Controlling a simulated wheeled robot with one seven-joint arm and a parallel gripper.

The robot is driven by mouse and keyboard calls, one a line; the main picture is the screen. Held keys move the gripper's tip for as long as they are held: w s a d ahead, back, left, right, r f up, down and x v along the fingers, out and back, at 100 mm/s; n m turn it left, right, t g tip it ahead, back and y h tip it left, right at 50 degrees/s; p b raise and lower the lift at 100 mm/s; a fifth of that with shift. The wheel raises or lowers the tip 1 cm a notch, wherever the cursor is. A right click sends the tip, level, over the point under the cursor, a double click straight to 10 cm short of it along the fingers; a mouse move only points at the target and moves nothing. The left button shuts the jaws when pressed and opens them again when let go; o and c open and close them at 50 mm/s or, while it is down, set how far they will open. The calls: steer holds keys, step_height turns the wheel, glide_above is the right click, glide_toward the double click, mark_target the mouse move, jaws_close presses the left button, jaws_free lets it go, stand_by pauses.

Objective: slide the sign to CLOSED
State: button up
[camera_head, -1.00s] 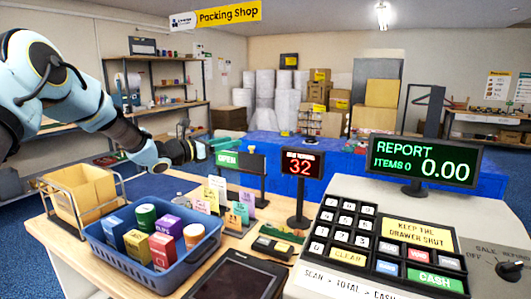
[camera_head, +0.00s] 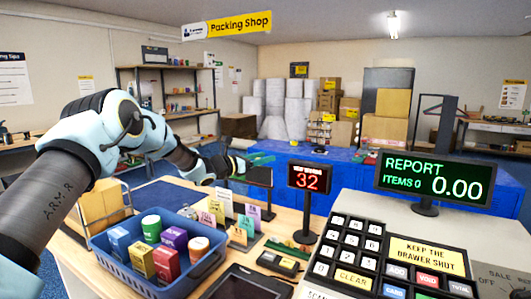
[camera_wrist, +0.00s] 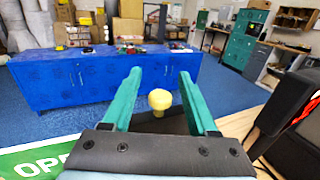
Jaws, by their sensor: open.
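The sign shows in the wrist view as a green panel with white letters "OP" (camera_wrist: 38,160) at the lower left; the rest of the word is cut off. A yellow knob (camera_wrist: 160,99) stands beside it, seen between my two teal fingers. My gripper (camera_wrist: 160,77) is open, with a finger on each side of the knob; I cannot tell whether either touches it. In the head view my gripper (camera_head: 266,158) is over the sign's dark panel (camera_head: 259,177), and my wrist hides the green face. The knob is hidden in the head view.
On the counter are a blue basket (camera_head: 150,284) of small cartons, several coloured cards (camera_head: 240,236), a red "32" display (camera_head: 309,178) and a till (camera_head: 400,250) with a "REPORT" screen (camera_head: 434,179). A blue cabinet (camera_wrist: 105,80) stands beyond, across open blue floor.

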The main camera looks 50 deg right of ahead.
steer(key=shift+s+d, duration=0.1)
steer(key=shift+d, duration=0.45)
jaws_close()
stand_by(1.1)
